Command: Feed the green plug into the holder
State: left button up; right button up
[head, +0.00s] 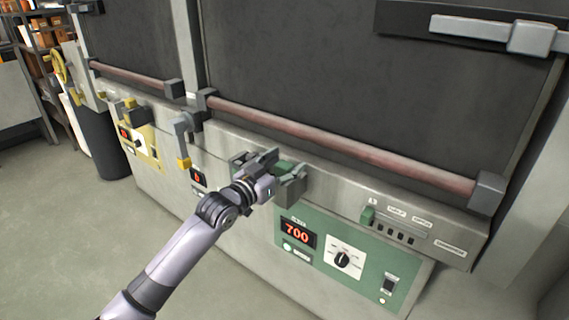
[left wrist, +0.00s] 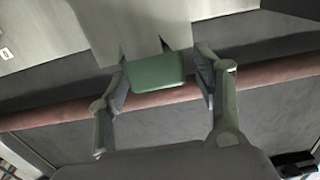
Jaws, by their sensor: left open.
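The green plug (left wrist: 157,73) is a small block with rounded edges. In the left wrist view it lies between the two fingers of my left gripper (left wrist: 160,78), against the notched grey holder (left wrist: 130,28). In the head view the plug (head: 286,166) shows just past my left gripper (head: 272,165), at the grey holder bracket (head: 292,188) on the front ledge above the green panel. My left gripper is open, with its fingers on either side of the plug. How deep the plug sits in the holder is hidden. My right gripper is not in view.
A green control panel (head: 322,262) reading 700 is below the holder. A long reddish bar (head: 340,144) runs above the ledge. A grey handle with a yellow tip (head: 184,150) and a yellow panel (head: 150,150) are to the left. The floor (head: 60,240) is clear.

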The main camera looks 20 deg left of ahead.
pick_arm(q)
jog(key=v, duration=1.2)
dwell(0.3)
